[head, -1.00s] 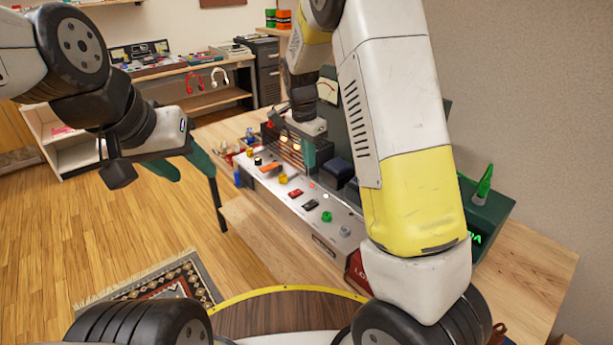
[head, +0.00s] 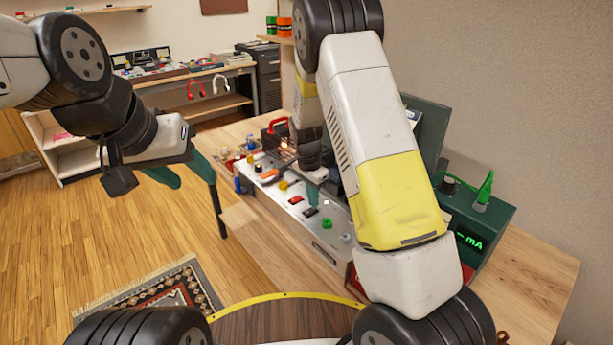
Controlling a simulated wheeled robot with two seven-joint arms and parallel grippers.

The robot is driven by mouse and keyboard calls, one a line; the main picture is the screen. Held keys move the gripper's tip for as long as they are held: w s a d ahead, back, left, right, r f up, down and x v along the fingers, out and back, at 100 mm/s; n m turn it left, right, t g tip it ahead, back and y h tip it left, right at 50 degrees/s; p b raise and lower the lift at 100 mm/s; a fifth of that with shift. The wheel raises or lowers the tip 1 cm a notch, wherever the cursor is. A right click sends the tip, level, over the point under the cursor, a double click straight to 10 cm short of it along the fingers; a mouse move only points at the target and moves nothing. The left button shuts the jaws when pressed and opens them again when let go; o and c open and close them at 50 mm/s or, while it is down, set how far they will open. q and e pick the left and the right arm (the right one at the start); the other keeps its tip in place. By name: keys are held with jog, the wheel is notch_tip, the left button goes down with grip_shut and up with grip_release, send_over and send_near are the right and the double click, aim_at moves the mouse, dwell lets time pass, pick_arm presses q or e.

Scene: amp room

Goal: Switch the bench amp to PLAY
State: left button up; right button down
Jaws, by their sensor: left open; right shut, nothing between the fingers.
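The bench amp (head: 325,240) is a long box with a silver control panel on the wooden bench. Its panel carries an orange control (head: 268,175), yellow knobs, a red rocker (head: 296,200), a black rocker (head: 310,212) and a green knob (head: 327,223). Lettering and the PLAY position are too small to read. My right gripper (head: 313,196) is shut and empty, pointing down over the panel's back half near the rockers; contact cannot be told. My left gripper (head: 185,178) is open and empty, left of the bench over the floor.
A green meter box (head: 485,225) with a lit mA display and green plug stands right of my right arm. A dark green panel (head: 428,130) stands behind the amp. Small parts crowd the bench's far left. The bench's front strip (head: 265,240) is clear.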

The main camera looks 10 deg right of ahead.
jog(key=shift+f, duration=0.55)
jog(key=shift+d, duration=0.1)
jog(key=shift+w+d+f+y, duration=0.1)
jog(key=shift+f+y, duration=0.05)
jog(key=shift+y, duration=0.15)
jog(key=shift+s+a, duration=0.55)
jog(key=shift+a, duration=0.2)
jog(key=shift+r, duration=0.2)
